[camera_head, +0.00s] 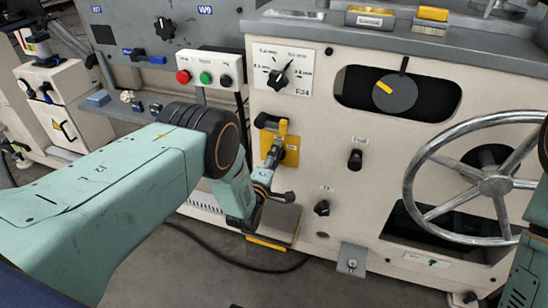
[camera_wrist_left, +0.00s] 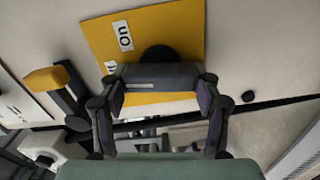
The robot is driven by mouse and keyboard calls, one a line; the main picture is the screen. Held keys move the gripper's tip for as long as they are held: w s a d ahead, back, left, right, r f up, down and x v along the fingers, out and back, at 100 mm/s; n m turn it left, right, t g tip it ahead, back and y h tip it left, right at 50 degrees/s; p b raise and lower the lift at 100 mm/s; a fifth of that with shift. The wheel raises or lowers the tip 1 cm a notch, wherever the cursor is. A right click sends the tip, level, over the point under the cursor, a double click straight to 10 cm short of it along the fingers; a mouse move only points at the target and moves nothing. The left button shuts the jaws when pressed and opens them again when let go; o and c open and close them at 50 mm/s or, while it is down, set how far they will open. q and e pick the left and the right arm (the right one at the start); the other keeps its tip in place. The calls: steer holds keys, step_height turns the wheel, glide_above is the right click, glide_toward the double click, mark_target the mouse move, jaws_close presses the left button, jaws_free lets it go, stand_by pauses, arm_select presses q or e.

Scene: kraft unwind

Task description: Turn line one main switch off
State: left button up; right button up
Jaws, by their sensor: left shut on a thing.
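The switch's yellow plate (camera_head: 292,157) is on the front of the cream machine, and it fills the upper middle of the left wrist view (camera_wrist_left: 178,50). A label with "On" shows on it. A dark grey switch handle (camera_wrist_left: 158,76) with a round black hub crosses in front of the plate. My left gripper (camera_head: 275,156) is at the plate, its two fingers on either side of the handle in the left wrist view, shut on it. In the head view the gripper hides most of the handle. My right gripper is out of view.
A yellow-tipped lever (camera_head: 270,121) sits close above the switch. A black knob (camera_head: 355,159) and a large handwheel (camera_head: 494,186) are to the right. A red, green and black button box (camera_head: 206,78) is at upper left. A cable (camera_head: 220,262) lies on the floor.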

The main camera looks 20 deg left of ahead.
arm_select(q)
steer(key=shift+n, duration=0.8)
steer(key=o, duration=1.2)
steer(key=shift+c, duration=0.2)
steer(key=s, duration=1.2)
steer(key=shift+a, duration=0.2)
